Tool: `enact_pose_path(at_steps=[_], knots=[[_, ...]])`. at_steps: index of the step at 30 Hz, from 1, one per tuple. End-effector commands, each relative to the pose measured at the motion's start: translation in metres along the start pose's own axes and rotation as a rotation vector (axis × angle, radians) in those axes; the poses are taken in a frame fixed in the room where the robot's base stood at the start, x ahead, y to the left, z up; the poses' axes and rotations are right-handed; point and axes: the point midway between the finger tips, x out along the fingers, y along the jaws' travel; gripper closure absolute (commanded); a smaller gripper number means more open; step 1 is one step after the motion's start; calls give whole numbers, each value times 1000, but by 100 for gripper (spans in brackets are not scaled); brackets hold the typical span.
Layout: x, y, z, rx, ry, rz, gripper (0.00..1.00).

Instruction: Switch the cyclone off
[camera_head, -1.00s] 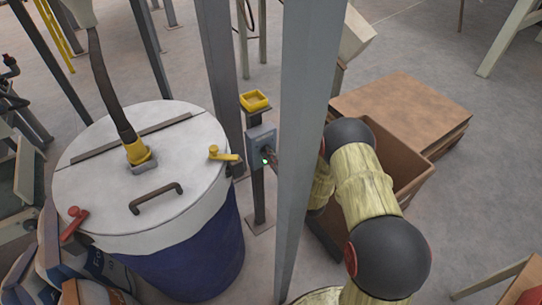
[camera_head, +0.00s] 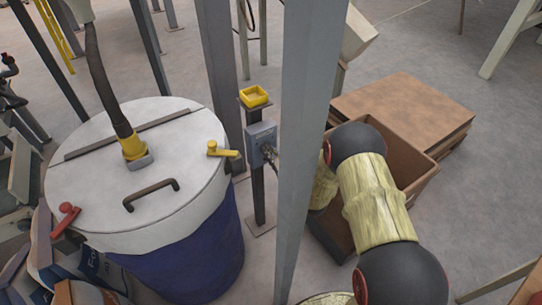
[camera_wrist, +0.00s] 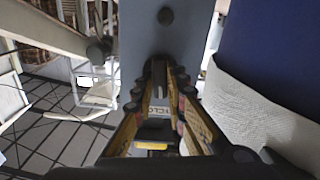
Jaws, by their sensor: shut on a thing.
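The cyclone's switch is on a small grey box (camera_head: 261,143) on a dark post, beside the large drum. My gripper (camera_head: 274,154) is at the right-hand face of this box, partly hidden by the grey column. In the wrist view, the box's grey face (camera_wrist: 190,32) is straight ahead, and my gripper (camera_wrist: 160,76) is shut on the narrow switch handle (camera_wrist: 158,72) between its fingertips. Part of a label shows between the fingers. No lit lamp shows on the box now. The handle's exact angle is hard to tell.
A white-lidded blue drum (camera_head: 135,180) with a hose stands left of the post. A yellow tray (camera_head: 255,96) tops the post. A tall grey column (camera_head: 303,130) stands close in front of my arm. A brown crate (camera_head: 410,170) is behind my arm.

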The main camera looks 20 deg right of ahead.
Motion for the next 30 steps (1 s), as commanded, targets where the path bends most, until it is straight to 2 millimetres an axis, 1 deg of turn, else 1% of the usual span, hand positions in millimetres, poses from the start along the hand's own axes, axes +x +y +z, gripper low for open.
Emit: enact_pose_path(at_steps=[1, 9, 15, 22, 30], knots=[[0, 0, 2, -42, -1, 1, 100], [0, -1, 1, -282, -1, 0, 100], [0, -2, 1, -419, -2, 0, 100], [0, -2, 1, -519, -2, 0, 100], [0, -2, 2, -563, -2, -1, 100]])
